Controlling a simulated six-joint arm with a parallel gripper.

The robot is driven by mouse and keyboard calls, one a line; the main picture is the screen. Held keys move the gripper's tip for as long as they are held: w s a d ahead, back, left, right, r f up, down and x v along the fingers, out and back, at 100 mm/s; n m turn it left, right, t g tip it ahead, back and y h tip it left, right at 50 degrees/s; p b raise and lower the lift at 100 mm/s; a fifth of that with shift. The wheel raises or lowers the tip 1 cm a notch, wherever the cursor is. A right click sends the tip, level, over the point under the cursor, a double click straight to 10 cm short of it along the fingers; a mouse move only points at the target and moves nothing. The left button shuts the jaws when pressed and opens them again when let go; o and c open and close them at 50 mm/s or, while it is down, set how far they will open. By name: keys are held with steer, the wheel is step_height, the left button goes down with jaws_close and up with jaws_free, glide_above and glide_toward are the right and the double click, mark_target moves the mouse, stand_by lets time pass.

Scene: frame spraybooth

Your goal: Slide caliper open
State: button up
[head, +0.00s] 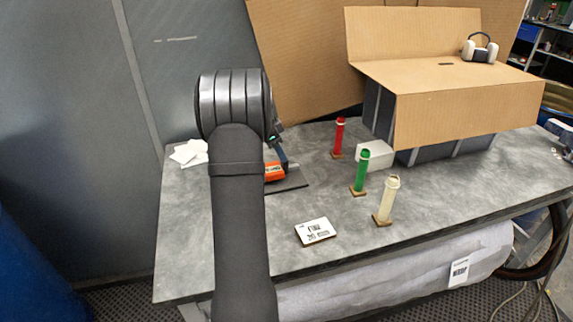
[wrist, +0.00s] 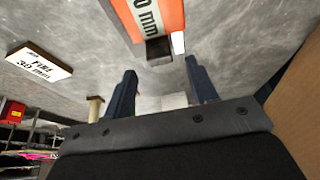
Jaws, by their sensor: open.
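The caliper (head: 274,172) shows as an orange block on a dark mat, partly hidden behind my arm in the head view. In the wrist view its orange face (wrist: 156,17), with part of a "0 mm" print, is at the top edge. A dark block (wrist: 158,48) and a pale piece lie at its lower end. My gripper (wrist: 163,68) is open, its two blue fingers apart with nothing held between them. The dark block appears just beyond the fingertips; whether they touch it I cannot tell. In the head view one blue finger (head: 283,157) shows beside the caliper.
A printed card (head: 316,231) lies at the front; it reads 30 mm in the wrist view (wrist: 39,61). Red (head: 339,138), green (head: 361,172) and cream (head: 387,199) posts stand to the right, near a white box (head: 375,155). A large cardboard box (head: 460,105) stands behind.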

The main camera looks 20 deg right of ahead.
mark_target(286, 164)
steer(key=x, duration=0.7)
steer(key=shift+f, duration=0.15)
